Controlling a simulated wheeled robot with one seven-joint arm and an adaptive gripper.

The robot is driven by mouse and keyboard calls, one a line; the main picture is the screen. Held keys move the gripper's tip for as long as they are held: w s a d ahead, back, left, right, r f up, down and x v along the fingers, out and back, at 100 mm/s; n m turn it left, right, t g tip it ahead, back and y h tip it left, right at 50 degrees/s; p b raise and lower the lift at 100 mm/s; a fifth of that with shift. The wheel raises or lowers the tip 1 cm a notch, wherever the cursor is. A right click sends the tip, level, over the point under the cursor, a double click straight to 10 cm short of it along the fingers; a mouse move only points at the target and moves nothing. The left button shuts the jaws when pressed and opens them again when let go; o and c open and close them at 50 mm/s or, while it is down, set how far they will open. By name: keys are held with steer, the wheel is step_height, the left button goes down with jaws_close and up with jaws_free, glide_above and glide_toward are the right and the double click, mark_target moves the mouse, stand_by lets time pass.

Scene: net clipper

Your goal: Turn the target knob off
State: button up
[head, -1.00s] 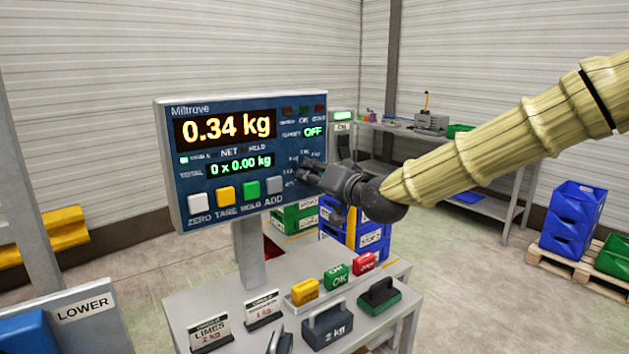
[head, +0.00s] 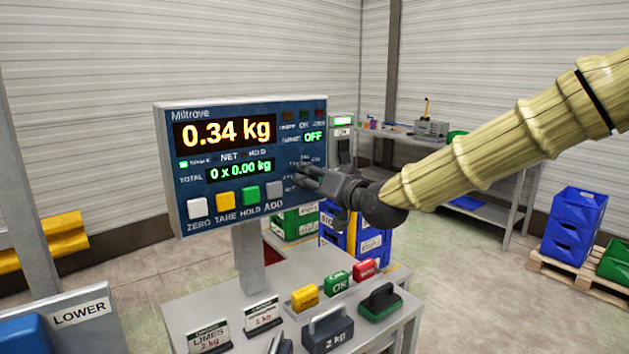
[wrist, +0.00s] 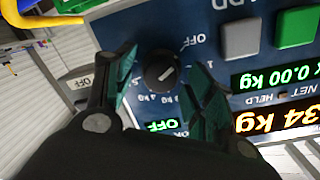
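The target knob (wrist: 160,70) is a round black dial on the blue panel of the scale display (head: 178,215). Its short white mark slants toward the upper right in the wrist view. A printed OFF label (wrist: 184,42) is beside it. My gripper (wrist: 163,76) is open, with one teal finger on each side of the knob. There seems to be a gap on both sides, and contact cannot be seen. In the head view my gripper (head: 301,178) covers the knob at the panel's right side. The green TARGET readout (head: 313,137) says OFF.
White, yellow, green and grey buttons (head: 236,198) line the panel left of my gripper. Below, the grey table (head: 186,306) bears signs, coloured blocks and a 2 kg weight (head: 328,328). Blue crates (head: 573,229) on a pallet stand far right.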

steer(key=f+v, duration=0.1)
steer(key=v, duration=1.1)
steer(key=shift+r, duration=0.45)
